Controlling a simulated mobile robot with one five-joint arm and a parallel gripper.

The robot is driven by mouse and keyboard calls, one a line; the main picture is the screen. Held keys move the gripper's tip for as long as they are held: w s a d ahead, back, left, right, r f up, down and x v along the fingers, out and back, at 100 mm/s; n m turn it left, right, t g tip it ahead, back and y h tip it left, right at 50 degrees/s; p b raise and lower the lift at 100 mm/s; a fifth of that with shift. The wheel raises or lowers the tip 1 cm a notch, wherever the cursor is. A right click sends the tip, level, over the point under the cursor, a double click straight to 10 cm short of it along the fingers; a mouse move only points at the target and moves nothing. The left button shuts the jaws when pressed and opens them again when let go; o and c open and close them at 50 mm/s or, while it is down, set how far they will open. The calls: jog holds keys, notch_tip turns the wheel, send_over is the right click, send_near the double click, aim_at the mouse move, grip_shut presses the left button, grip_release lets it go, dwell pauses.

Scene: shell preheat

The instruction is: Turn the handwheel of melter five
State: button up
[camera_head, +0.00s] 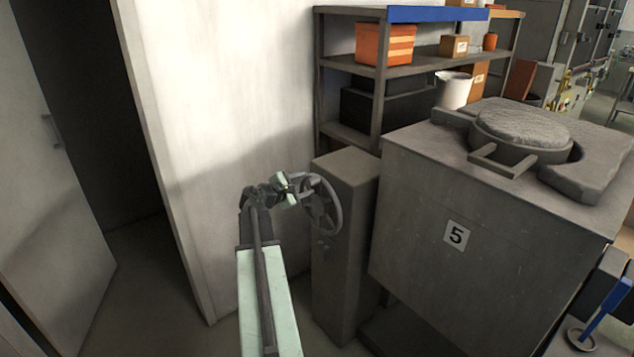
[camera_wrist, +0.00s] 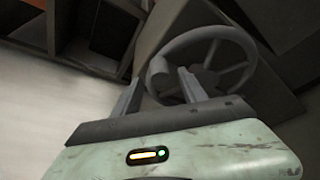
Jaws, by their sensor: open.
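The grey spoked handwheel (camera_head: 322,204) is on the side of a grey pedestal (camera_head: 347,240) beside the melter (camera_head: 425,225), a grey box with a "5" plate (camera_head: 456,235). My gripper (camera_head: 300,190) reaches up to the wheel's left side. In the wrist view the handwheel (camera_wrist: 240,55) fills the upper right, with a stubby knob (camera_wrist: 158,73) on its left rim. My gripper's two fingers (camera_wrist: 160,92) are open, apart on either side of the rim near the knob. Whether they touch the rim cannot be told.
A shelf rack (camera_head: 430,60) with an orange bin (camera_head: 385,44) and boxes stands behind. A white wall (camera_head: 235,100) and an open doorway (camera_head: 95,130) are at left. A round lidded pot (camera_head: 520,130) sits on the melter. A blue-handled tool (camera_head: 606,305) is at lower right.

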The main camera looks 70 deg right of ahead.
aim_at(317, 181)
jog(key=b+x, duration=0.2)
jog(key=x, duration=0.5)
jog(key=shift+s+d, duration=0.1)
jog(key=shift+d, duration=0.1)
jog(key=shift+a, duration=0.1)
grip_shut()
jog(key=shift+f, duration=0.1)
jog(key=shift+s, duration=0.15)
